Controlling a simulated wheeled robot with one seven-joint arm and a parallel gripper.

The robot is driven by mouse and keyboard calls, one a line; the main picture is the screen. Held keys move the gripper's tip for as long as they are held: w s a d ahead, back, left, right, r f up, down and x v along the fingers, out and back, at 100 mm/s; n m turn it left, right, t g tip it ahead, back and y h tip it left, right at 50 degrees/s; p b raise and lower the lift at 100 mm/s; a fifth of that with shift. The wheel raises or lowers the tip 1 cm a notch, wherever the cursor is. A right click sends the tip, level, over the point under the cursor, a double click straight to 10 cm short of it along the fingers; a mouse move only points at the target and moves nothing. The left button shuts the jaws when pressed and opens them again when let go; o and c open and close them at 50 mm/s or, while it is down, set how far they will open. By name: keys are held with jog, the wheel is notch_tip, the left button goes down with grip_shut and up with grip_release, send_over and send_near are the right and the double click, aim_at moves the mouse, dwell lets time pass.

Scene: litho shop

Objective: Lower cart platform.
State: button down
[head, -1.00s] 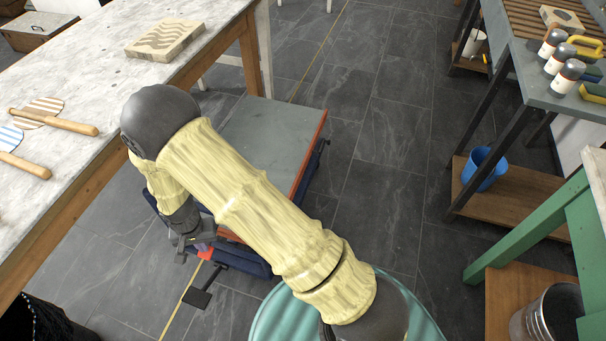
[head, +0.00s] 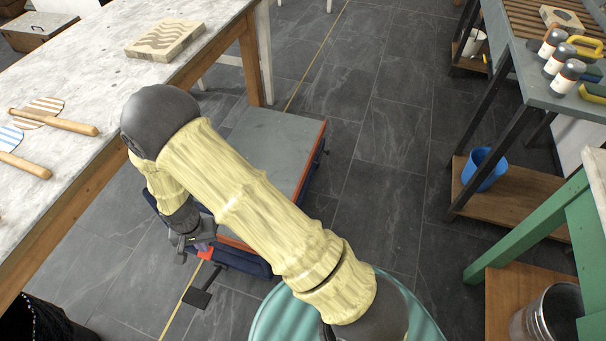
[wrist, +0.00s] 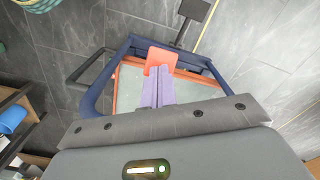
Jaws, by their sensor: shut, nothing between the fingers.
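The cart has a grey platform (head: 268,140) with an orange-red rim and a dark blue frame (head: 243,258). It stands low on the floor beside the marble-topped table, partly hidden by my arm. An orange-red tab (wrist: 160,57) sits at the cart's end, and it shows small in the head view (head: 206,254). A black pedal (head: 197,298) sticks out from the same end. My gripper (wrist: 158,70) is shut and empty, with its purple fingers together. Its tips overlap the tab's lower part in the wrist view and appear to be at or touching it.
A shelf with a blue bucket (head: 484,169) and a green stand (head: 540,235) are on the right. The dark tiled floor between is clear.

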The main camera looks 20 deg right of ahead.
jog(key=shift+r, duration=0.1)
notch_tip(320, 180, up, 8)
jog(key=p, duration=0.6)
jog(key=shift+f, duration=0.25)
